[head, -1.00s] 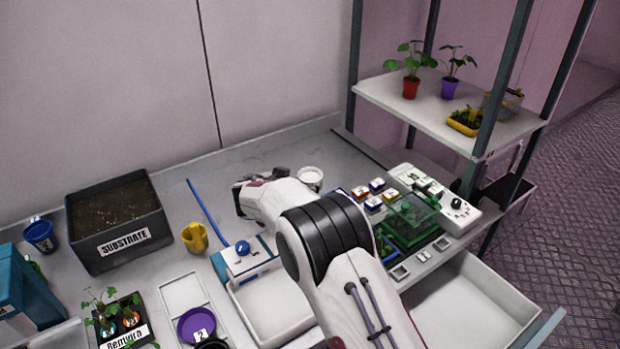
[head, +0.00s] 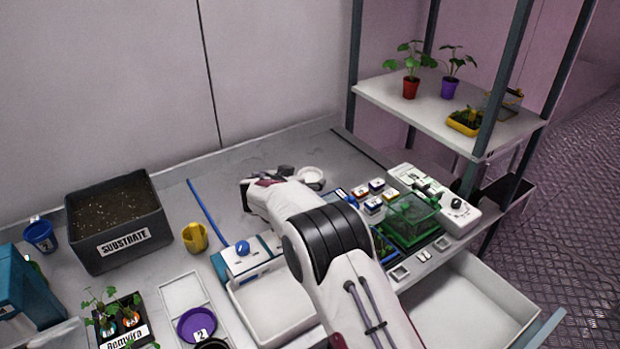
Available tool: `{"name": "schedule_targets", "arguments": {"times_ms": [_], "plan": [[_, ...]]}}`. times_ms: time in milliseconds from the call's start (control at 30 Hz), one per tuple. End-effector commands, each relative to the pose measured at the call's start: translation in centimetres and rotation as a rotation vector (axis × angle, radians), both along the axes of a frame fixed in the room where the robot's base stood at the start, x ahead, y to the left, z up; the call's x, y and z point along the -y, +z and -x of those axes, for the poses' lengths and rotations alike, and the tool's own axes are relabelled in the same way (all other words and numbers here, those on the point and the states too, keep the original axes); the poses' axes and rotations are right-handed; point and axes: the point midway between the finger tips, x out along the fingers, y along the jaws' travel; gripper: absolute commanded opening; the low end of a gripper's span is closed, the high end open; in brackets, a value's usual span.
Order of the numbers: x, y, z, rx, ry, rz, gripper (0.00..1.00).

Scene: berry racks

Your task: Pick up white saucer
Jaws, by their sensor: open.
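The white saucer (head: 312,176) is a small round white dish on the table near the back, right beside my gripper. Its left part is hidden behind the gripper. My gripper (head: 284,172) is open, at the saucer's left edge in the picture. I cannot tell whether the fingers touch the rim. My arm comes up from the lower right and covers the middle of the table.
A black substrate box (head: 118,226), a yellow cup (head: 195,237) and a blue cup (head: 40,237) stand left. A purple saucer (head: 197,326) lies in front. A green box (head: 408,222) and white device (head: 458,206) are right, below a plant shelf (head: 420,112). Back table is clear.

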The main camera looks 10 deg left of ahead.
Motion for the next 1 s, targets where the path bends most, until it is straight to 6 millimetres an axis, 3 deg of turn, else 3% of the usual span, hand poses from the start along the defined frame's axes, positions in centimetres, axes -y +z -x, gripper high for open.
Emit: {"name": "schedule_targets", "arguments": {"times_ms": [500, 1000], "plan": [[0.5, -1.6, -3.2, -0.001, 0.0, 0.0, 0.73], [0.6, -2.0, -3.7, -0.002, 0.0, 0.0, 0.73]]}}
